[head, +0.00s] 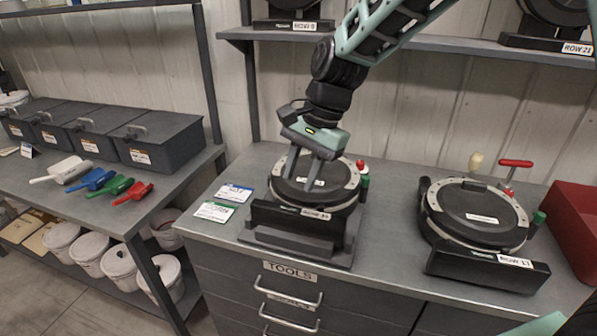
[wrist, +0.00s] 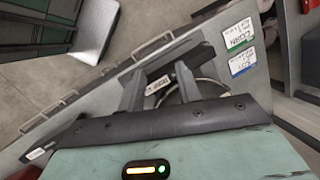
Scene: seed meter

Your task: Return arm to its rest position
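My gripper (head: 299,180) is above the left seed meter (head: 270,212), pointing down, its fingertips over the round black lid. In the wrist view my gripper (wrist: 157,74) has its two fingers apart, with a gap between them and nothing clearly held. The left seed meter also shows between and beyond the fingers in the wrist view. Its base carries a row label (head: 315,214). Whether the fingertips touch the lid cannot be told. My arm reaches in from the top right of the head view.
A second seed meter (head: 475,215) stands to the right, beside a red bin (head: 574,230). Two label cards (head: 224,202) lie left of the first meter. A shelf (head: 460,48) runs behind my arm. Black bins (head: 160,140) and coloured scoops (head: 112,187) are on the left bench.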

